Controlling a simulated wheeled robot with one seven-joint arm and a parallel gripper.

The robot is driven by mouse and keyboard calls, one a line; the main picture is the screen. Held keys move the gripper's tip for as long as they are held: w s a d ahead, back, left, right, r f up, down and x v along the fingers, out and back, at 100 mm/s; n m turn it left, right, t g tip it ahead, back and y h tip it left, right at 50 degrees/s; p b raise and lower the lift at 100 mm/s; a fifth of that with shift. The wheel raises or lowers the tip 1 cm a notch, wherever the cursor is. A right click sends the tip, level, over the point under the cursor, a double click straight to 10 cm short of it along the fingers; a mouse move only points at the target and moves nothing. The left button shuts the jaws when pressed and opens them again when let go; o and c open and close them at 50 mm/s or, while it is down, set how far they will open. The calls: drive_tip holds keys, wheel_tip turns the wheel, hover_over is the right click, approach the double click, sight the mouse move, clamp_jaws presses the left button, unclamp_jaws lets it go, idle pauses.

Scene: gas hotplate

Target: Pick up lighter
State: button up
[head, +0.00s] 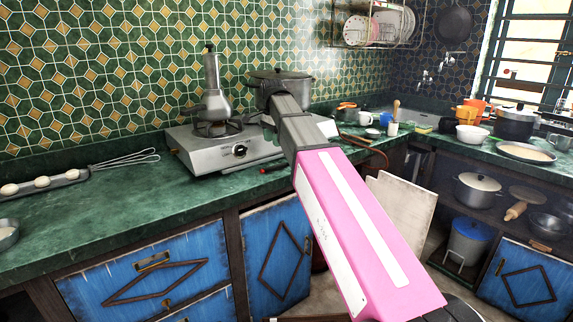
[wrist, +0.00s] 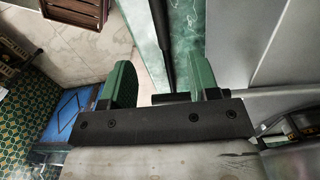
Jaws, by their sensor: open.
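In the wrist view a long dark rod (wrist: 160,38), probably the lighter, runs over the green counter strip and ends near the gap between my fingers. My gripper (wrist: 163,82) is open, with one green finger on each side of that gap. I cannot tell how far the rod lies beyond the fingertips.
The gas stove (head: 238,152) carries a metal coffee pot (head: 213,95) and a lidded pot (head: 292,88), close to my arm. A whisk (head: 128,159) and an egg tray (head: 45,184) lie at left. The counter (head: 150,205) in front of the whisk is clear.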

sight(275, 165)
drive_tip(key=shift+d+f, duration=0.15)
drive_tip(key=shift+f, duration=4.9)
drive_tip(key=shift+f, duration=0.25)
drive_tip(key=shift+c, duration=0.3)
clamp_jaws()
